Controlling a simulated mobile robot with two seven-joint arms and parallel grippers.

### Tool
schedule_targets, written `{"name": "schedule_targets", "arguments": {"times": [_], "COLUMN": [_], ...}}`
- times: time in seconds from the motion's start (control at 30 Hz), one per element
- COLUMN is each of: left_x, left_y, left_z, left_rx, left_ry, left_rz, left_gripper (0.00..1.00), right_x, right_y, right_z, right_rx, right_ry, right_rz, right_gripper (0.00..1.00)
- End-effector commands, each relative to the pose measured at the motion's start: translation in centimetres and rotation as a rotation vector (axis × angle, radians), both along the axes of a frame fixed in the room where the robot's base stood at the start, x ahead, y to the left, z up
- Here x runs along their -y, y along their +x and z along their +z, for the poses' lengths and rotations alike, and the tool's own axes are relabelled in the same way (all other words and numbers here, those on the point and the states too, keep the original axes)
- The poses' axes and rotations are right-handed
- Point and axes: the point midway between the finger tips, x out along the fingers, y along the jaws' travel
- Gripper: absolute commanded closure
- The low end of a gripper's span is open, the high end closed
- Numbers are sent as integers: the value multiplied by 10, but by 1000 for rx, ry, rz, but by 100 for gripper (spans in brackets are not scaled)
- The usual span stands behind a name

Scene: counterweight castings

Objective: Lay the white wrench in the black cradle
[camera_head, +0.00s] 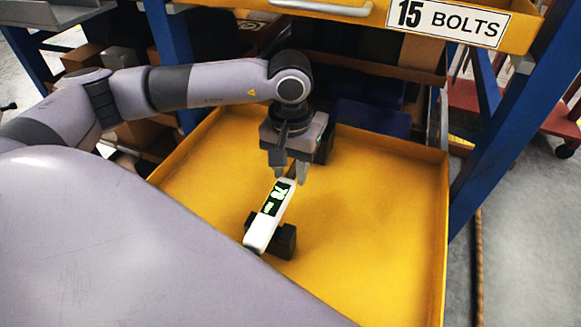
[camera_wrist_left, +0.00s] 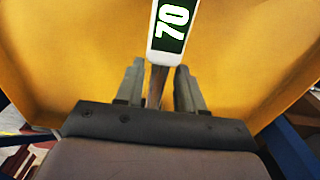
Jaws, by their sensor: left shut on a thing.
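The white wrench (camera_head: 263,228) has a dark label panel with light figures and slants over the yellow tray. My left gripper (camera_head: 289,178) points down at its far end. In the left wrist view, the jaws (camera_wrist_left: 159,88) are closed around a narrow grey part, and the white wrench body (camera_wrist_left: 168,56) runs away from them. The black cradle (camera_head: 286,242) shows on both sides of the wrench's near end. The wrench crosses over it, but I cannot tell whether it touches. Another dark piece (camera_head: 325,150) is partly hidden behind the gripper. My right gripper is not in view.
The yellow tray (camera_head: 390,220) has raised rims and a clear floor to the right. A blue post (camera_head: 490,140) stands at its right. An upper yellow drawer with a "15 BOLTS" label (camera_head: 450,22) overhangs the back. My large grey arm part covers the lower left.

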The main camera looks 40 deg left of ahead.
Motion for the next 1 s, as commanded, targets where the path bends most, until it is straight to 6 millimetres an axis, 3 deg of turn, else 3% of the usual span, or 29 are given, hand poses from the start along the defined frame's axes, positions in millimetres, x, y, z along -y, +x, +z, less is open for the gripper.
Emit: {"name": "schedule_targets", "arguments": {"times": [1.0], "left_x": [0], "left_y": [1], "left_z": [2], "left_rx": [5], "left_ry": [-2], "left_rz": [0], "left_gripper": [100], "right_x": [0], "right_y": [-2], "right_z": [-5], "right_rx": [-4], "right_ry": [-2], "right_rz": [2], "right_gripper": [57]}}
